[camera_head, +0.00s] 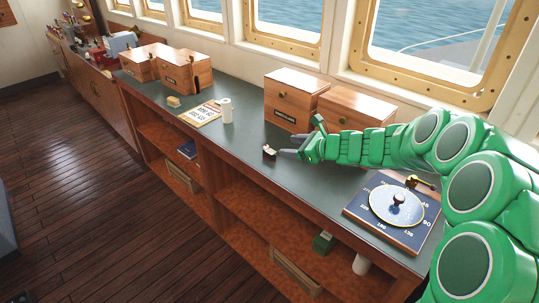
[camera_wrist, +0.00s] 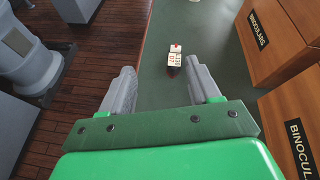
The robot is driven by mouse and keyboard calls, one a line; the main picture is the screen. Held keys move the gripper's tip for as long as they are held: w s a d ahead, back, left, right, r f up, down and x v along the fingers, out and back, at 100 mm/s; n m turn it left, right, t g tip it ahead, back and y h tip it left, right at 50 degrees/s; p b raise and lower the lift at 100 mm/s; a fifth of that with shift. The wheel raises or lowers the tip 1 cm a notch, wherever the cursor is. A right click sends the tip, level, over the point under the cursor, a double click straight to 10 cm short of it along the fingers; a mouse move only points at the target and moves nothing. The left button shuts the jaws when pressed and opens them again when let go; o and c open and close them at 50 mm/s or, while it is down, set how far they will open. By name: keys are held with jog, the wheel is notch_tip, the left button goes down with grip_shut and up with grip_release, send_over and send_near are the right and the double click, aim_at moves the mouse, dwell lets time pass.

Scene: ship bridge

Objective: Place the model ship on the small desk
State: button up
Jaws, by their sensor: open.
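The model ship (camera_head: 269,151) is a tiny dark-hulled piece with white and red upper parts. It sits on the green counter top (camera_head: 240,149) near its front edge. In the wrist view the ship (camera_wrist: 174,60) lies ahead of the fingertips, nearer the right finger. My gripper (camera_head: 286,153) is low over the counter, just right of the ship, open and empty. In the wrist view its two grey fingers (camera_wrist: 160,80) are spread apart, and the ship appears not to be between them. I cannot tell which surface is the small desk.
Wooden binocular boxes (camera_head: 294,96) stand behind my gripper, against the window wall. A white cylinder (camera_head: 226,110) and a lettered sheet (camera_head: 199,114) lie to the left. A blue dial board (camera_head: 392,210) is at the right. The wooden floor (camera_head: 90,190) in front is clear.

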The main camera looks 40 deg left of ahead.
aim_at(271, 152)
jog(key=w+a+f+m, duration=0.1)
jog(key=f, duration=0.1)
jog(key=w+a+f+m+t, duration=0.1)
jog(key=a+f, duration=0.1)
jog(key=w+a+f+m, duration=0.1)
jog(key=a+f, duration=0.1)
jog(key=f, duration=0.1)
jog(key=shift+m, duration=0.3)
jog(key=shift+x, duration=1.15)
jog(key=shift+s+x, duration=0.2)
jog(key=shift+x, duration=1.2)
jog(key=shift+s+x, duration=0.2)
jog(key=shift+x, duration=1.2)
jog(key=shift+d, duration=0.1)
jog(key=c, duration=1.1)
jog(key=shift+c, duration=0.2)
jog(key=shift+r, duration=0.15)
